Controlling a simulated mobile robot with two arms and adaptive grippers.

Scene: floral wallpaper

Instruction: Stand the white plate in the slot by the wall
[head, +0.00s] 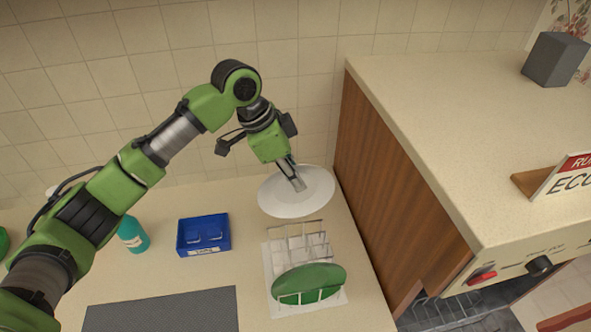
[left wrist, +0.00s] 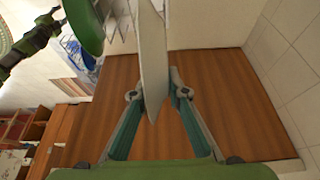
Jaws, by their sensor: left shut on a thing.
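The white plate (head: 275,197) is behind the rack, near the tiled wall, in the head view. My left gripper (head: 298,185) is shut on it. In the left wrist view the plate (left wrist: 153,50) shows edge-on between the fingers of my left gripper (left wrist: 155,98). The wire rack (head: 304,243) stands on a white base in front of the plate, its back slots empty. A green plate (head: 308,283) stands in its front part and also shows in the left wrist view (left wrist: 84,24). I cannot tell whether the white plate touches the counter. My right gripper is not in view.
A wooden-sided cabinet (head: 385,175) with a cream top rises close on the right. A blue bin (head: 203,235) and a teal bottle (head: 133,237) stand left of the rack. A grey mat (head: 165,310) lies in front. The counter between bin and rack is clear.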

